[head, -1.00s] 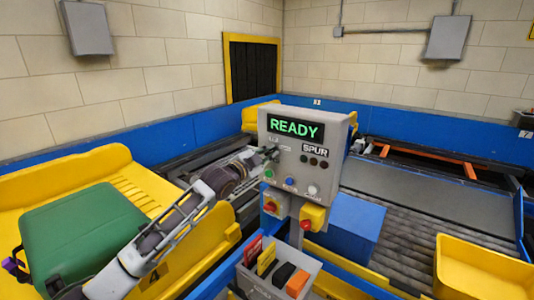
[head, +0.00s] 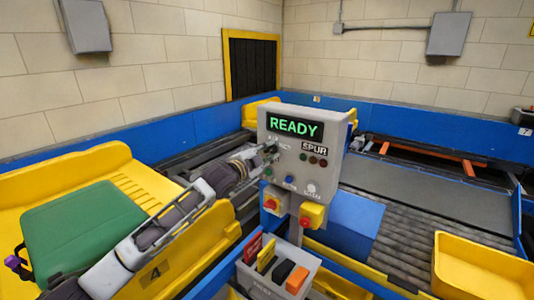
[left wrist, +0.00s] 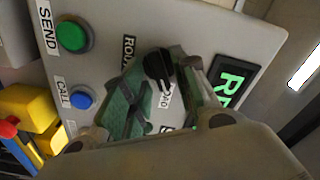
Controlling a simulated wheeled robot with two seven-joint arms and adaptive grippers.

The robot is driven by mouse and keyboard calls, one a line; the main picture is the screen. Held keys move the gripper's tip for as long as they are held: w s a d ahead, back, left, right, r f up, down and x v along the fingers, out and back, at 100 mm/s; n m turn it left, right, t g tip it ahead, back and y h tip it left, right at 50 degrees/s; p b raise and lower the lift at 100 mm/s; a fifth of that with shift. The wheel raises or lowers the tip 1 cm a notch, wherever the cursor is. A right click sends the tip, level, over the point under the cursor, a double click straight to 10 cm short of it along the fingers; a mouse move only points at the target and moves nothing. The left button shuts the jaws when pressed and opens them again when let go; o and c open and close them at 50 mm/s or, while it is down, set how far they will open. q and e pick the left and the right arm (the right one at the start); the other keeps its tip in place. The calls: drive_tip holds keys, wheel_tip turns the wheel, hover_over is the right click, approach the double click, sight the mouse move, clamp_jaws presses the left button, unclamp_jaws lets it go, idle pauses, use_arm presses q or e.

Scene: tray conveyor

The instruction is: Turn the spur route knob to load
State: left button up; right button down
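The grey control panel (head: 295,185) stands mid-view in the head view, with a green READY display (head: 295,127). My left gripper (head: 268,152) is at the panel's left side. In the left wrist view, the black route knob (left wrist: 157,65) sits between the green-padded fingers of my left gripper (left wrist: 163,68), which close in on both sides of it. The knob's pointer end faces a partly hidden label (left wrist: 166,100) ending in what looks like "OAD". The fingers hide the other labels in part. My right gripper is not in view.
The panel also has a green SEND button (left wrist: 74,32) and a blue CALL button (left wrist: 82,98). Red-on-yellow switches (head: 311,214) hang below. A grey bin (head: 262,282) of coloured cards is in front. A green case (head: 85,230) lies on the yellow tray at left.

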use_arm(q)
drive_tip(key=shift+s+a, duration=0.15)
idle(0.3)
drive_tip(key=v, duration=1.1)
drive_tip(key=shift+s+a, duration=0.15)
drive_tip(key=shift+s, duration=0.1)
idle(0.4)
